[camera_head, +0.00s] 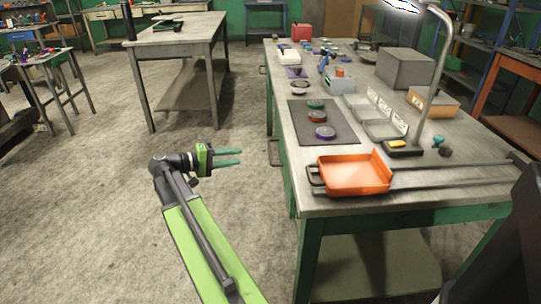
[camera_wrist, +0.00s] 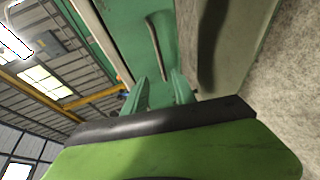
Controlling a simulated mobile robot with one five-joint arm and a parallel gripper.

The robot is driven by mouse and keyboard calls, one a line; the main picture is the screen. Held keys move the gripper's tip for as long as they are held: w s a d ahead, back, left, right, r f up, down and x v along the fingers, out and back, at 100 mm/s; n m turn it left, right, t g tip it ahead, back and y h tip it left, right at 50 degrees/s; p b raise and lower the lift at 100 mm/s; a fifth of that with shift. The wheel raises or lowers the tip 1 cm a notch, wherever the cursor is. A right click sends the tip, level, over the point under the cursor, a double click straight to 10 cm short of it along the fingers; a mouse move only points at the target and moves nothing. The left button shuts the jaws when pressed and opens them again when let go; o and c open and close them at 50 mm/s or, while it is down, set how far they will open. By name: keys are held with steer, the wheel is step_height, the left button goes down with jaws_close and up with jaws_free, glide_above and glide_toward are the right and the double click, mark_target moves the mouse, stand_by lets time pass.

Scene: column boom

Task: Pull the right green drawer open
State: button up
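A green drawer front (camera_wrist: 125,32) with a dark bar handle (camera_wrist: 156,45) is ahead of my gripper (camera_wrist: 158,86) in the wrist view. In the head view, a handle (camera_head: 274,152) shows on the left side of the near workbench, towards its near end. The drawer front there is seen almost edge-on; it looks closed. My gripper (camera_head: 241,157) points right at that side, with its two teal fingers apart and nothing between them. A floor gap separates the fingertips from the handle in the head view.
The workbench top carries an orange tray (camera_head: 352,174), a dark mat (camera_head: 341,135), a lamp and several small items. Another handle (camera_head: 263,70) is farther along the same side. A second table (camera_head: 178,35) stands behind left. The floor (camera_head: 110,185) around my arm is clear.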

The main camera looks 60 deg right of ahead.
mark_target(270, 151)
steer(key=b+x, duration=0.2)
steer(key=x, duration=1.2)
steer(key=shift+s+d+f, duration=0.1)
steer(key=shift+d, duration=0.05)
steer(key=shift+c, duration=0.2)
jaws_close()
stand_by(0.4)
